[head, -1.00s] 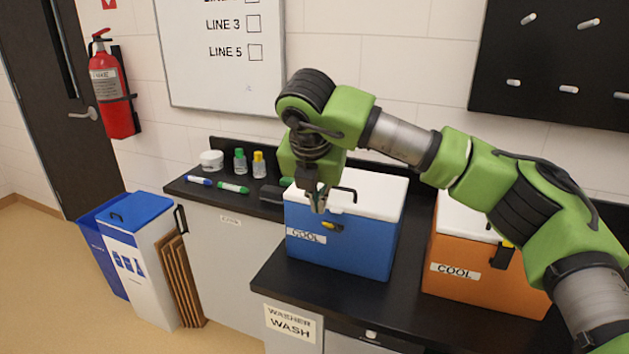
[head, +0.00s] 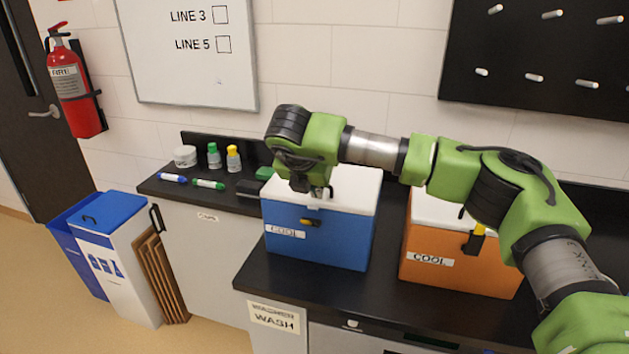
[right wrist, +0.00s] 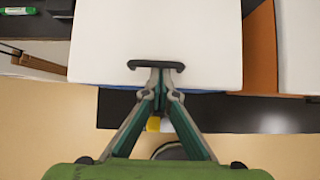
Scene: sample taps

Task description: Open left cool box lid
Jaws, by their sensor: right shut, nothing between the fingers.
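The left cool box (head: 330,240) is blue with a white lid (head: 355,186), which lies closed on it. Its front bears a COOL label and a yellow latch (head: 311,222). My right gripper (head: 318,192) is at the lid's front edge, largely hidden by its own wrist in the head view. In the right wrist view its fingertips (right wrist: 160,78) are together and empty, right at the lid's black handle (right wrist: 155,65). I cannot tell whether they touch it. The white lid also fills the top of that view (right wrist: 155,30). My left gripper is not in view.
An orange cool box (head: 450,262) stands to the right, under my right arm. Markers (head: 208,184), small bottles (head: 233,160) and a white jar (head: 185,156) lie on the counter at left. The black counter (head: 300,280) is bare in front of the blue box.

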